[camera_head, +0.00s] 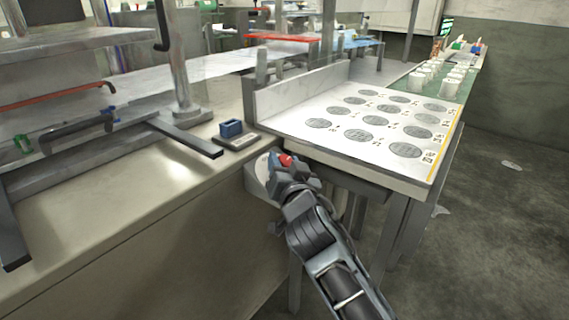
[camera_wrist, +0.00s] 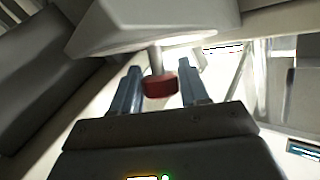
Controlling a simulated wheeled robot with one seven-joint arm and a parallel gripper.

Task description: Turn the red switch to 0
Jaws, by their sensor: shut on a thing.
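The red switch (camera_head: 285,160) is on a light grey housing (camera_head: 257,176) at the right end of the beige machine bench. In the wrist view the red switch (camera_wrist: 160,86) sits on a short pale shaft below the housing, between my two fingers. My gripper (camera_head: 283,168) reaches up to it from the lower right and is shut on it. The wrist view shows the fingers of my gripper (camera_wrist: 160,90) on either side of the red knob. My gripper partly hides the switch in the head view. I cannot read any position marks.
A white table (camera_head: 330,118) with grey printed discs stands just behind and right of my gripper. A small blue block (camera_head: 231,128) on a labelled base sits on the bench corner. White cups (camera_head: 449,87) stand on a green surface farther back. Open floor lies at the right.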

